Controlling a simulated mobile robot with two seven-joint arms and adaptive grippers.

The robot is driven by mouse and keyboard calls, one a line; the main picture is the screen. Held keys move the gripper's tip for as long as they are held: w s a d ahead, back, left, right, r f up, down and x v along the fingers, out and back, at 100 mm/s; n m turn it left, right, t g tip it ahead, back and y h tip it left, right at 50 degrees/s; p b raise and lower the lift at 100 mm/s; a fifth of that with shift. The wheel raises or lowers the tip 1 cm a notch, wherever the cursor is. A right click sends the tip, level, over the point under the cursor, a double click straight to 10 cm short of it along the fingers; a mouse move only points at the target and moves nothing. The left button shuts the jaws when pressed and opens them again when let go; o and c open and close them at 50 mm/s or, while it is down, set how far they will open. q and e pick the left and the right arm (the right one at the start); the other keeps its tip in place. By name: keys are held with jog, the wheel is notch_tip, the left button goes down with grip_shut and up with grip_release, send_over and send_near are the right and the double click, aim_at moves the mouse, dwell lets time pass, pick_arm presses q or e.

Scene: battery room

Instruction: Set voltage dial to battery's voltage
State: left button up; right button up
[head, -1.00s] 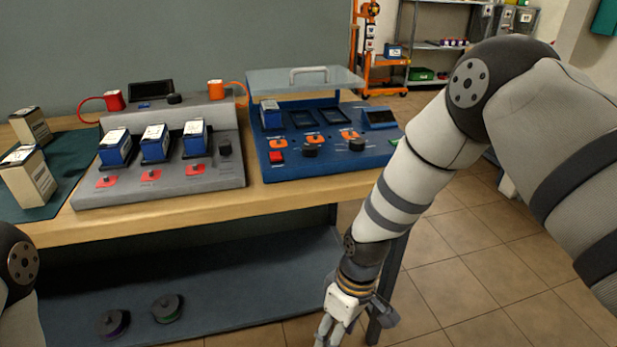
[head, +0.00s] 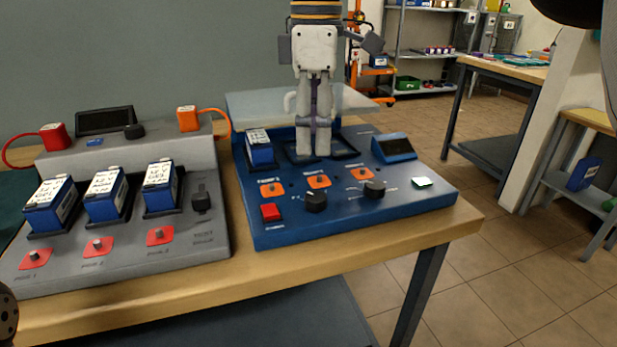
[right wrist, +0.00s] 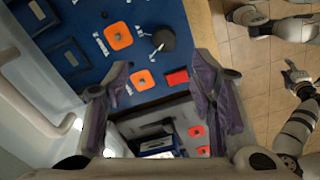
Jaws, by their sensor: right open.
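The blue charging panel (head: 345,222) stands on the table with a blue battery (head: 260,152) in its left slot. Two black dials show on its front, a left one (head: 316,201) and a right one (head: 375,190); their markings are too small to read, so I cannot tell which sets voltage. A dark display (head: 394,148) sits at the right. My right gripper (head: 314,150) points down over the middle slots, behind the dials, apart from them. In the right wrist view my right gripper (right wrist: 165,105) is open and empty, with a black dial (right wrist: 163,40) beyond it. My left gripper is out of view.
The panel's clear lid (head: 255,107) is raised behind my right gripper. A red button (head: 270,212) and orange switches (head: 319,181) sit near the dials. A grey station (head: 130,250) with three batteries stands at the left. Bare wood lies along the table front.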

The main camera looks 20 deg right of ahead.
aim_at(316, 196)
jog(key=f, duration=1)
jog(key=shift+s+f, duration=0.25)
jog(key=shift+s, duration=0.15)
jog(key=c, duration=1.2)
